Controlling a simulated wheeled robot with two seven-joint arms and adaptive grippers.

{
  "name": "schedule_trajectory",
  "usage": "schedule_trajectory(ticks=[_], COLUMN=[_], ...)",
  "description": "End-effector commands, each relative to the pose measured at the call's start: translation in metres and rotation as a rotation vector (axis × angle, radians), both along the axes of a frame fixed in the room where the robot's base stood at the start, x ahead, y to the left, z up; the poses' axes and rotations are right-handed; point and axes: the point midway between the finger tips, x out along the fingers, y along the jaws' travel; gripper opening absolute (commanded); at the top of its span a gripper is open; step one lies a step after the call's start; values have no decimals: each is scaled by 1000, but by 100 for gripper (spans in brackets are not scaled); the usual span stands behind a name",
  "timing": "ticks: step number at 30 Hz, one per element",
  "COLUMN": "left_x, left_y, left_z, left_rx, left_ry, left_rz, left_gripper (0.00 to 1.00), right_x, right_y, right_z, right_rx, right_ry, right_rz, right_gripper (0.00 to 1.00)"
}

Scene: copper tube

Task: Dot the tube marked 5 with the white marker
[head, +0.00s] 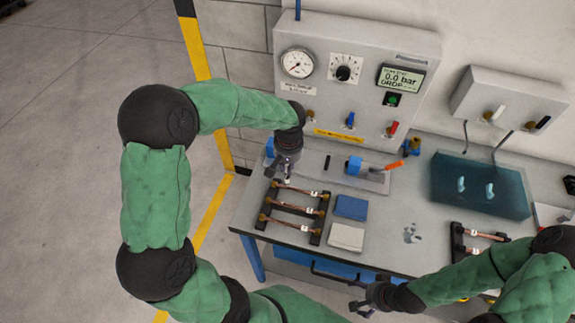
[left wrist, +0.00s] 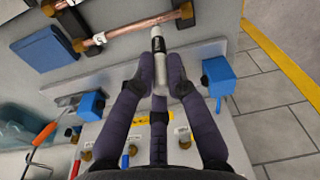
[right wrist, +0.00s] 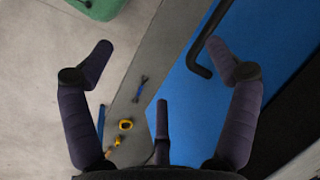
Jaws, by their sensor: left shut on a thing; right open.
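My left gripper (head: 286,166) is shut on the white marker (left wrist: 158,62), which also shows as a small pale tip in the head view (head: 287,181). The marker points at the rear copper tube (left wrist: 130,32) of the left rack; I cannot tell whether it touches. That rack (head: 263,221) holds three copper tubes with brass ends and white tags, the rear one (head: 300,190) nearest the marker. The tag numbers are too small to read, so I cannot tell which tube is 5. My right gripper (head: 358,306) is open and empty by the bench's front edge.
A blue cloth (head: 350,207) and a white cloth (head: 346,237) lie right of the rack. A second tube rack (head: 457,240) and a water tank (head: 480,187) are at right. The gauge panel (head: 345,70) stands behind.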

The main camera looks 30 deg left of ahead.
Motion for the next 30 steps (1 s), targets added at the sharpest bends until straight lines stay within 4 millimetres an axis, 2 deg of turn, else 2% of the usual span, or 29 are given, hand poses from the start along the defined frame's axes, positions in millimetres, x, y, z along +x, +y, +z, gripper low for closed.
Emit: schedule_trajectory(ticks=[30], left_x=[0], left_y=[0], left_z=[-5], left_rx=[0], left_ry=[0], left_rz=[0], left_gripper=[0], right_x=[0], right_y=[0], right_z=[-4], right_rx=[0], right_ry=[0], right_rz=[0], right_gripper=[88])
